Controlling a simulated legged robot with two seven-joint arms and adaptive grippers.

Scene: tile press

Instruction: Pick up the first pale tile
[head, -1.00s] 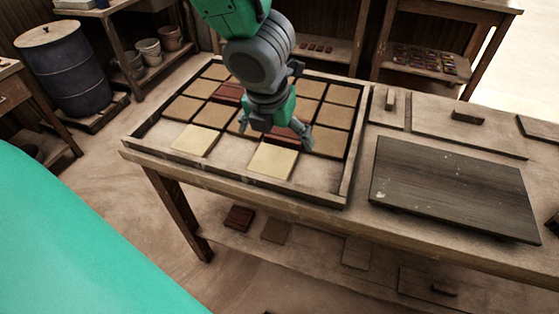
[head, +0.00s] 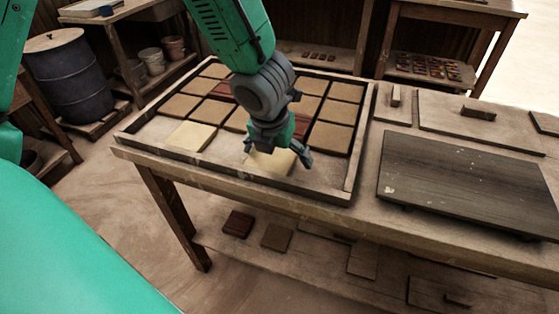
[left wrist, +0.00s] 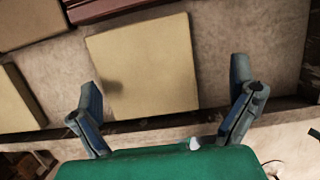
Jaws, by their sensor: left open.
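Two pale tiles lie in the front row of the wooden tray (head: 355,170). One pale tile (head: 190,136) is at the left, clear of the arm. The other pale tile (head: 262,166) is under my left gripper (head: 277,158), which partly hides it. My left gripper is open and empty, pointing down above this tile. In the left wrist view, the pale tile (left wrist: 145,65) lies flat beyond the fingertips of the left gripper (left wrist: 165,95), off-centre to the left. No contact shows. My right gripper is not in view.
Brown tiles (head: 334,138) and dark red tiles (head: 221,92) fill the rows behind. The tray's raised front rim (head: 240,178) runs close to the pale tiles. A dark board (head: 465,185) lies to the right on the bench. Bare tray floor shows right of the nearer pale tile.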

